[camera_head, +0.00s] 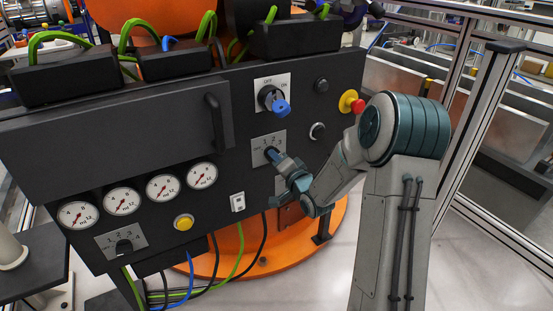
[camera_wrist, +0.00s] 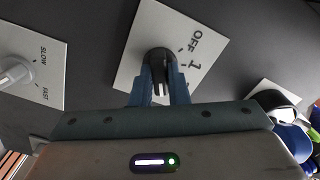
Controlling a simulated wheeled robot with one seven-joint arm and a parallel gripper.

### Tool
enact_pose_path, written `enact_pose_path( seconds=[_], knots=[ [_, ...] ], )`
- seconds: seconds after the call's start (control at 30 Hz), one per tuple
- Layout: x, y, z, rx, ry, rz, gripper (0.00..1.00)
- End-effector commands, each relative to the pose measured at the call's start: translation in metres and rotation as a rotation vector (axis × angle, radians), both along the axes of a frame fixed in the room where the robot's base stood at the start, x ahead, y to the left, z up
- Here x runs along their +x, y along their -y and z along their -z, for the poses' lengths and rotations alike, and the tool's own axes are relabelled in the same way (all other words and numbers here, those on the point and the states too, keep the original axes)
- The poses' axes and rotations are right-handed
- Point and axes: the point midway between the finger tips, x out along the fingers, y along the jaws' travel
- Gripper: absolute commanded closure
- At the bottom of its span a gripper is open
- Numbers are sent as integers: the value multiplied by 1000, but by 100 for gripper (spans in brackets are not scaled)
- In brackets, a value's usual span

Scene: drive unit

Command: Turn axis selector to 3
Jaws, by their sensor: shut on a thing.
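A white selector plate (camera_head: 262,149) with small numerals is on the right part of the dark control panel. In the wrist view the same plate (camera_wrist: 135,78) shows the marks OFF and 1; the rest is hidden. My gripper (camera_head: 276,159) reaches it from the lower right. In the wrist view my gripper (camera_wrist: 163,84) has its two blue fingers on either side of the black selector knob (camera_wrist: 158,58), shut on it. Which mark the knob points to is hard to tell.
A blue-handled switch (camera_head: 275,101) sits above, and a red emergency button (camera_head: 353,104) to the upper right. In the wrist view a SLOW/FAST plate (camera_wrist: 42,66) lies at left. A panel handle (camera_head: 217,121) and several gauges (camera_head: 163,187) are to the left.

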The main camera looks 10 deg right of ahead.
Motion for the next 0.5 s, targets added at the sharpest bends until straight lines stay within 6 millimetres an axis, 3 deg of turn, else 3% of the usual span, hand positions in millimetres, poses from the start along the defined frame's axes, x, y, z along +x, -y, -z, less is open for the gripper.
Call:
enact_pose_path(
  seconds=[0.03, 0.07, 0.1, 0.5],
  knots=[
    [-2, -2, 4, 2, -11, -6, 100],
    [-2, -2, 4, 2, -11, -6, 77],
    [-2, -2, 4, 2, -11, -5, 66],
    [-6, 2, 1, 0, -5, 0, 64]
  ],
)
